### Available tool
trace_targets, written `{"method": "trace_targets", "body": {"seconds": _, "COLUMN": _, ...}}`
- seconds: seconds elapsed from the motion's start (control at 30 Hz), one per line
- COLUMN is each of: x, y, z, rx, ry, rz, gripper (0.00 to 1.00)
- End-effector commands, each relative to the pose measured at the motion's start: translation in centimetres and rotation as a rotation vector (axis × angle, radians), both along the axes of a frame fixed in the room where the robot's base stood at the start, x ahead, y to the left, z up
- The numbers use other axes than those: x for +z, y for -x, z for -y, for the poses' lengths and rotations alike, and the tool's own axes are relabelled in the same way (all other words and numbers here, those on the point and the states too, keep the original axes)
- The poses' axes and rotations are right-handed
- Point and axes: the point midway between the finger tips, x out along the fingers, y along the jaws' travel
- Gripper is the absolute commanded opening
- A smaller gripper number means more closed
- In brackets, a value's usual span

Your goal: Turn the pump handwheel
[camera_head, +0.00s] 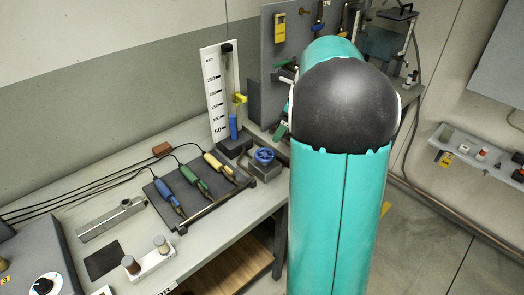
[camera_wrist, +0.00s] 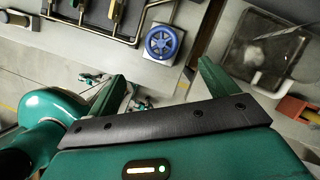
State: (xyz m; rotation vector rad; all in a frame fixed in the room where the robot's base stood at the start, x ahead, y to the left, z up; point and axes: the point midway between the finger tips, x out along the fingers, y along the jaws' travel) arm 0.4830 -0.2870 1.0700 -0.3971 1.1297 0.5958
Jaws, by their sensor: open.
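The blue pump handwheel (camera_head: 264,155) sits on a grey block on the bench, beside the foot of the graduated water column (camera_head: 228,95). In the wrist view the handwheel (camera_wrist: 164,43) shows nearly face-on, with its spokes and hub clear, on a light square plate. My gripper (camera_wrist: 162,80) is open, its two green fingers wide apart with nothing between them. The handwheel appears beyond the fingertips, between their lines, and looks apart from them. In the head view my arm hides most of the gripper.
Blue, green and yellow-handled tools (camera_head: 193,180) lie on a dark rack left of the handwheel, with cables trailing. A clear tank (camera_wrist: 262,62) is right of the handwheel in the wrist view. A grey tool panel (camera_head: 290,40) stands behind. The bench edge is close to the handwheel.

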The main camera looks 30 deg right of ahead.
Motion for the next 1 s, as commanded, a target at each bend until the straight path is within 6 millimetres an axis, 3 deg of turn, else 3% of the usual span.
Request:
{"method": "trace_targets", "body": {"seconds": 0.5, "x": -9.2, "y": -2.8, "z": -2.5, "rx": 0.003, "ry": 0.000, "rz": -0.003, "gripper": 0.86}}
{"method": "trace_targets", "body": {"seconds": 0.7, "x": -11.0, "y": -3.5, "z": -3.2, "rx": 0.004, "ry": 0.000, "rz": -0.001, "gripper": 0.86}}
{"method": "trace_targets", "body": {"seconds": 1.0, "x": -11.3, "y": -3.6, "z": -3.3, "rx": 0.004, "ry": 0.002, "rz": 0.000, "gripper": 0.86}}
